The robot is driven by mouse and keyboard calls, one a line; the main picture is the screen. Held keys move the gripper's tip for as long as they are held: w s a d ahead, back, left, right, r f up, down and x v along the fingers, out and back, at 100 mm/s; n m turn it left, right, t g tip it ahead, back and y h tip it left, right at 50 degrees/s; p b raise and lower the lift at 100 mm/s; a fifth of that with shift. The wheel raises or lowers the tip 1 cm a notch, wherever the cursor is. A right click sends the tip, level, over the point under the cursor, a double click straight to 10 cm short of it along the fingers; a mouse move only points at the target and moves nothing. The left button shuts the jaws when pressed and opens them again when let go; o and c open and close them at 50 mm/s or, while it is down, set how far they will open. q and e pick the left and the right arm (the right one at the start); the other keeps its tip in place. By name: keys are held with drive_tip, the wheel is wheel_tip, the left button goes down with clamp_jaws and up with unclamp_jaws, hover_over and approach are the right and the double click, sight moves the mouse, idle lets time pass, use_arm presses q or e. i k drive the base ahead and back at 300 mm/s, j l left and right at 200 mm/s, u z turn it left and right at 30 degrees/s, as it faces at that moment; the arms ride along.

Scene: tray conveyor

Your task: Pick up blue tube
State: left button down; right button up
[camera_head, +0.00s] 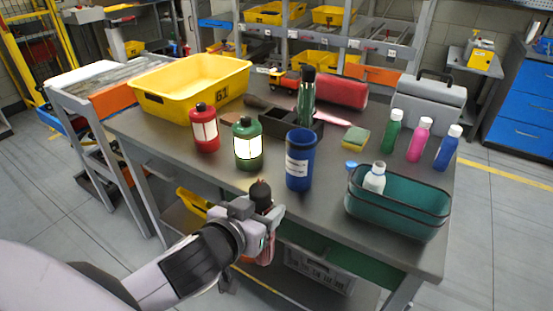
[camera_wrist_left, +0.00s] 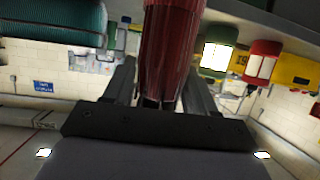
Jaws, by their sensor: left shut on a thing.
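My left gripper (camera_head: 264,212) is at the table's front edge, shut on a dark red, bottle-like thing (camera_wrist_left: 170,45) that stands between its fingers in the left wrist view. In the head view this thing shows a dark top and a red lower part (camera_head: 266,252). A blue tube-like cup (camera_head: 298,165) with a white label stands upright on the table just behind and right of the gripper, apart from it. A slimmer blue bottle (camera_head: 447,150) with a white cap stands at the far right. My right gripper does not show.
A teal bin (camera_head: 400,215) with a white bottle stands at the front right. Red (camera_head: 204,130) and green (camera_head: 247,147) lantern-like canisters stand left of the blue cup. A yellow bin (camera_head: 190,85), a dark divided box and a sponge (camera_head: 355,138) lie farther back.

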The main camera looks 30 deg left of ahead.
sight(300, 161)
drive_tip(key=j+u, duration=0.15)
drive_tip(key=j, duration=0.15)
drive_tip(key=i+j+u, duration=0.2)
drive_tip(key=j+z, duration=0.25)
drive_tip(key=j, duration=0.15)
drive_tip(key=k+j+z, duration=0.1)
drive_tip(key=j+z, duration=0.15)
drive_tip(key=j, duration=0.2)
